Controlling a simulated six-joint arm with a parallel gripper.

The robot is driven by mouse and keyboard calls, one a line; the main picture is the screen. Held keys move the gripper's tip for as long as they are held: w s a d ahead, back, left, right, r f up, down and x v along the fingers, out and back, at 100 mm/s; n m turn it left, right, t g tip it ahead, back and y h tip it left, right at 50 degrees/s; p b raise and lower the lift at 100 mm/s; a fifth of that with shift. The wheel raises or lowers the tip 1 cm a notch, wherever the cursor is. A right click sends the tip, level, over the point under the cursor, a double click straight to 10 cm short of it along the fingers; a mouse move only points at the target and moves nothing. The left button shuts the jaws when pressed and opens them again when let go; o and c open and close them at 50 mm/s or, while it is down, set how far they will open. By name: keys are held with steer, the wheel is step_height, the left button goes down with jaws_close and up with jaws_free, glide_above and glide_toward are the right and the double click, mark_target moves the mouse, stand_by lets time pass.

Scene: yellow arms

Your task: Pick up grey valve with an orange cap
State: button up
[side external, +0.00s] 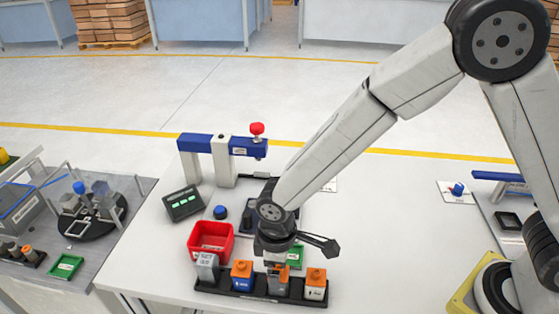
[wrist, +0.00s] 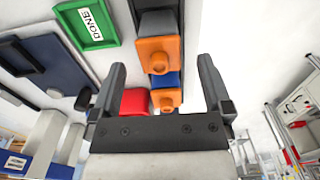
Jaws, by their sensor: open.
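A grey valve with an orange cap (side external: 278,284) stands in a black rack (side external: 236,292) on the white table, directly below my gripper (side external: 279,264). In the wrist view, an orange cap with a grey body (wrist: 158,22) behind it lies between the fingers of my gripper (wrist: 162,66). A blue valve with an orange cap (side external: 242,276) stands to its left and another orange-capped valve (side external: 316,284) to its right. My gripper is open and points down. The side view does not show clearly whether the fingers reach beside the grey valve.
A grey piece (side external: 207,267) fills the rack's left end. A red bin (side external: 211,240) is behind the rack. A green DONE tray (wrist: 90,20) is close by, partly hidden by my arm in the side view. A blue-and-white press (side external: 222,150) stands further back.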

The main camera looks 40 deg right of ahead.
steer(key=shift+f, duration=0.15)
steer(key=shift+d+f, duration=0.1)
steer(key=shift+f, duration=2.35)
jaws_close()
steer(key=shift+r, duration=0.15)
